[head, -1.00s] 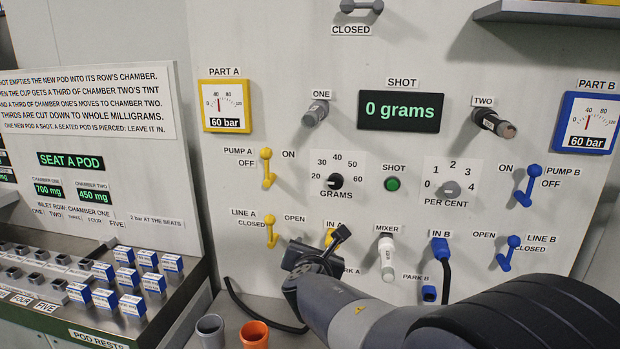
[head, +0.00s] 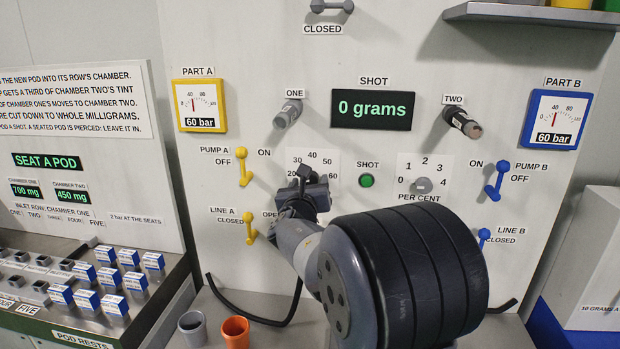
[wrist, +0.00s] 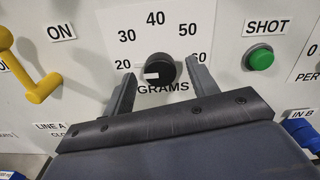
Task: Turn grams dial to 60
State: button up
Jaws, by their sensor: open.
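The grams dial is a black round knob (wrist: 159,69) with a white mark. In the wrist view its mark points left, toward the 20 on the printed scale. The numbers 20, 30, 40, 50 and 60 run around it, with the 60 partly hidden by a finger. My gripper (wrist: 164,74) is open, one finger on each side of the knob, with gaps visible. In the head view my gripper (head: 307,178) is in front of the dial and hides the knob.
The green shot button (head: 367,180) is just right of the dial. The yellow pump A lever (head: 243,168) is to its left, and the per cent knob (head: 422,185) is farther right. The shot display (head: 372,109) reads 0 grams.

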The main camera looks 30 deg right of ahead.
jog(key=shift+x, duration=1.1)
jog(key=shift+c, duration=0.5)
jog(key=c, duration=0.9)
